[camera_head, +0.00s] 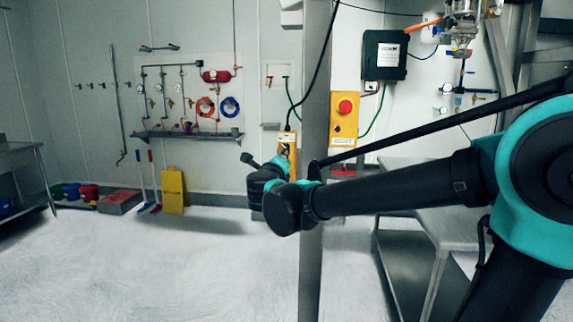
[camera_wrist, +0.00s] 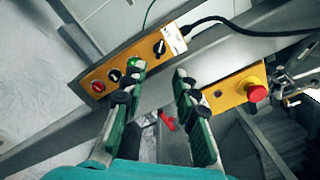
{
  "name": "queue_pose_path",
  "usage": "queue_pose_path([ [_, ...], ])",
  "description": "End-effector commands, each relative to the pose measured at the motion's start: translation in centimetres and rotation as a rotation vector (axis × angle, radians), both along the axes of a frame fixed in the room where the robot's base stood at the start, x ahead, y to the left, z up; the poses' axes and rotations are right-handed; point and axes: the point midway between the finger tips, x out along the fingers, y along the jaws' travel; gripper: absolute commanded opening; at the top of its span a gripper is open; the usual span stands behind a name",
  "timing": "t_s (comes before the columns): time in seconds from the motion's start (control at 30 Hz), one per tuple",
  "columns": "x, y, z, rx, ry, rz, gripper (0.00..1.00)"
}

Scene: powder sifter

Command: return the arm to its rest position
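My gripper (camera_wrist: 157,80) is open in the wrist view, with its two green and black fingers spread apart and nothing between them. The yellow control box (camera_wrist: 122,72), with red, green and black knobs, lies just beyond the fingertips. A black selector switch (camera_wrist: 160,47) sits at its right end. In the head view my arm reaches left across the picture. Its wrist is in front of the grey post, and the yellow control box (camera_head: 289,140) shows behind it. The fingers are mostly hidden there. I cannot tell whether a fingertip touches the box.
The grey post (camera_head: 314,85) stands close to my wrist. A yellow emergency-stop box (camera_wrist: 235,90) with a red button is at the right. A black cable (camera_wrist: 232,25) runs from the control box. A metal table (camera_head: 440,226) stands below my arm. The floor (camera_head: 180,270) at left is clear.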

Motion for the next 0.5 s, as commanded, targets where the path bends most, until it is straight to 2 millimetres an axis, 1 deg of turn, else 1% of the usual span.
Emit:
queue_pose_path([
  [0.07,0.3,-0.5,0.3,-0.055,-0.029,0.029,0.29],
  [0.17,0.6,-1.2,0.6,-0.198,-0.095,0.108,0.29],
  [0.27,0.3,-1.9,0.0,-0.417,-0.161,0.212,0.29],
  [0.37,-0.6,-2.6,-2.2,-0.662,-0.199,0.322,0.29],
  [0.47,-2.0,-3.7,-5.9,-0.914,-0.200,0.431,0.29],
  [0.5,-2.7,-4.4,-7.7,-1.014,-0.190,0.476,0.29],
])
